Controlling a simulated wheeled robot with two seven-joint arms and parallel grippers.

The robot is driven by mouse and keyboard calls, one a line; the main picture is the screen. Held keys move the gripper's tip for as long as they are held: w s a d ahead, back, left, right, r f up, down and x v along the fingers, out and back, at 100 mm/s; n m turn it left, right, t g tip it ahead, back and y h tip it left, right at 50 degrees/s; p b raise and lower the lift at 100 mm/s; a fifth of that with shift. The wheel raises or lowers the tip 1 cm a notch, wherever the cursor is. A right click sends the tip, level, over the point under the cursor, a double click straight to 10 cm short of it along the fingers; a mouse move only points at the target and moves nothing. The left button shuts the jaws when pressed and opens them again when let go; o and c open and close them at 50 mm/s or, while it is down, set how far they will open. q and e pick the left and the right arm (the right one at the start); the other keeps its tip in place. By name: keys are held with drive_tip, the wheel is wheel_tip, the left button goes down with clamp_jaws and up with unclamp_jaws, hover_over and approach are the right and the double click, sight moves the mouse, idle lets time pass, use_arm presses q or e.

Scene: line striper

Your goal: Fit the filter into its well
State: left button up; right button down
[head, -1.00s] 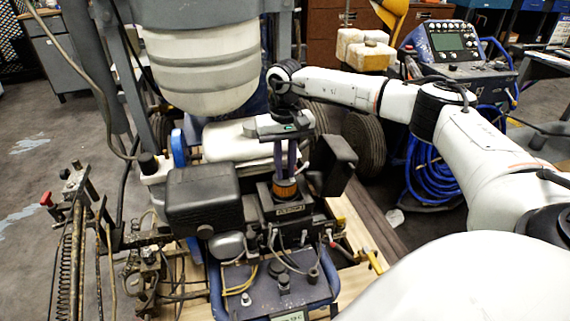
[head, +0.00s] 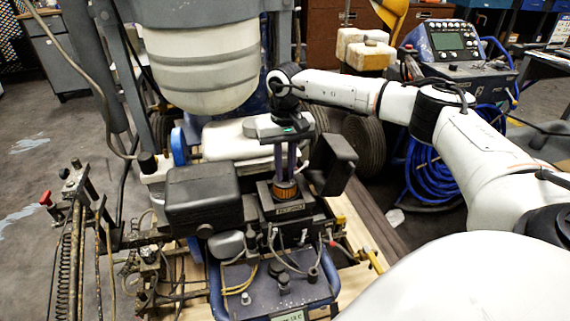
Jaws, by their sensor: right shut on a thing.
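The filter (head: 285,189) is a small orange-brown pleated cylinder with a dark top. It stands upright at the opening of its well, a dark square housing (head: 287,209) on the machine. My right gripper (head: 285,177) points straight down from above, its purple fingers shut on the top of the filter. The lower part of the filter is hidden by the housing rim, so I cannot tell how deep it sits. My left gripper is not in view.
A black box-shaped cover (head: 203,196) stands close on the left of the well, and a tilted black cover (head: 333,163) close on the right. A large white tank (head: 200,65) hangs behind. Cables and a front panel (head: 272,287) lie nearer to me.

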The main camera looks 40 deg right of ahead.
drive_tip(key=shift+f, duration=0.6)
drive_tip(key=c, duration=1.3)
unclamp_jaws()
